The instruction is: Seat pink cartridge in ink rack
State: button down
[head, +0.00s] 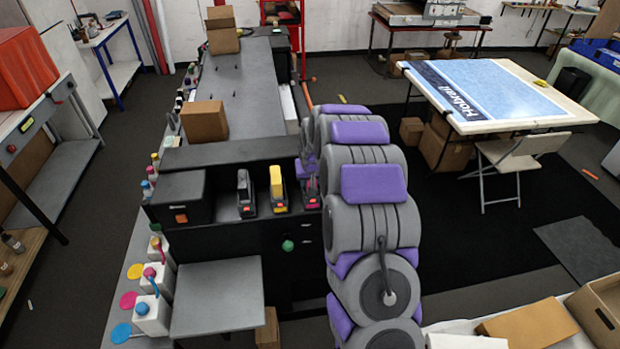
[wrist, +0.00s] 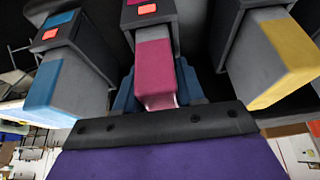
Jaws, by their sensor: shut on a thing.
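The pink cartridge (wrist: 154,72) is in the middle of the wrist view, its grey end lined up with a dark slot that has a red label. My gripper (wrist: 157,92) has its blue fingers on both sides of the pink cartridge and is shut on it. I cannot tell how deep the cartridge sits in the slot. In the head view, the pink cartridge (head: 312,187) shows low at the right end of the ink rack (head: 261,208), partly behind my arm. My gripper is hidden there.
A yellow cartridge (head: 276,181) stands in the rack beside the pink one, with a black-and-grey one (head: 244,190) further left. A blue cartridge (wrist: 55,85) is close on the other side in the wrist view. A cardboard box (head: 204,122) sits on the printer top.

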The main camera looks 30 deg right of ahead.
jog(key=c, duration=0.7)
grip_release()
jog(key=shift+r, duration=0.2)
jog(key=b+v, duration=0.2)
jog(key=v, duration=0.9)
jog(key=s+a+r+n+g, duration=0.1)
jog(key=s+a+r, duration=0.3)
jog(key=s+a, duration=0.45)
jog(key=s+a+g, duration=0.1)
jog(key=s+a, duration=0.2)
jog(key=s, duration=0.9)
jog(key=s+a+n+g, duration=0.1)
jog(key=s+a+g, duration=0.1)
jog(key=s, duration=1)
jog(key=s+a+n+g+y, duration=0.1)
jog(key=s+a, duration=0.3)
jog(key=s, duration=0.8)
jog(key=shift+s+a+f+g, duration=0.15)
jog(key=shift+g, duration=0.45)
